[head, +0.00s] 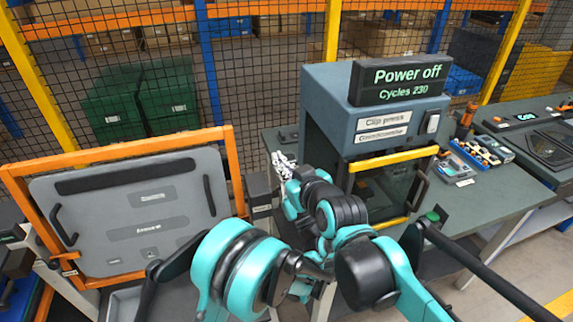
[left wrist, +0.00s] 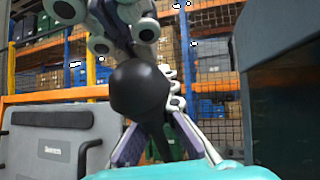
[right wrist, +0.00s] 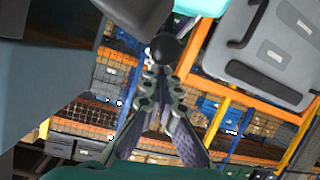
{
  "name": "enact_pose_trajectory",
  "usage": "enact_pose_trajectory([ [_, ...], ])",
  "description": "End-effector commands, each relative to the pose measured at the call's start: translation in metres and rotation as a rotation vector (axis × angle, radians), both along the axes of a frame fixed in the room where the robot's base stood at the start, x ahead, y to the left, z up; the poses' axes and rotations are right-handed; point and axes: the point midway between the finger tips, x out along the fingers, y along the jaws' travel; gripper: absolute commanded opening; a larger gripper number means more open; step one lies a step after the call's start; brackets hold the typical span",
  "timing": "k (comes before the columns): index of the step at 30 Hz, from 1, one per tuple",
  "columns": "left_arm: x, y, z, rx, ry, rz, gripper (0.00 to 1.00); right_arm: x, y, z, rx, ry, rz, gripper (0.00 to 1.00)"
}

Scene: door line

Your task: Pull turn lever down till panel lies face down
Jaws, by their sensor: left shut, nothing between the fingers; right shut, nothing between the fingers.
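The grey panel (head: 135,215) stands tilted back in its orange frame (head: 120,152), its labelled side with black handles towards me. It also shows in the left wrist view (left wrist: 60,140) and the right wrist view (right wrist: 275,50). A black ball knob, apparently the turn lever's, is large in the left wrist view (left wrist: 139,90) and smaller in the right wrist view (right wrist: 165,47). My left gripper (left wrist: 163,118) is shut and empty, its fingertips partly behind the knob. My right gripper (right wrist: 153,82) is shut and empty just below the knob in its picture. Contact is unclear; my arms hide the lever's shaft in the head view.
The blue-grey press (head: 330,110) with a yellow-framed door stands close right of my grippers, its sign reading "Power off". A workbench (head: 490,195) extends right. Room between panel and press is narrow.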

Motion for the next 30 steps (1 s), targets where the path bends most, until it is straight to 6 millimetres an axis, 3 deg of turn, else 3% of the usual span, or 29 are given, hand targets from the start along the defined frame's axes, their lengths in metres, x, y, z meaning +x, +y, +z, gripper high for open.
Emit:
enact_pose_trajectory([
  [2,0.001,-0.002,0.000,0.001,0.001,-0.004,0.00,0.000,0.000,0.001,0.000,-0.001,0.000,0.00],
  [5,0.001,-0.002,0.000,0.001,0.001,-0.004,0.25,0.001,0.000,0.001,0.001,-0.002,0.000,0.00],
  [16,-0.003,-0.004,-0.003,0.002,0.000,-0.004,0.25,0.001,0.001,0.002,0.001,-0.003,0.000,0.00],
  [30,-0.050,-0.034,-0.041,0.000,0.004,-0.006,0.25,0.001,0.001,0.002,0.001,-0.004,0.000,0.00],
])
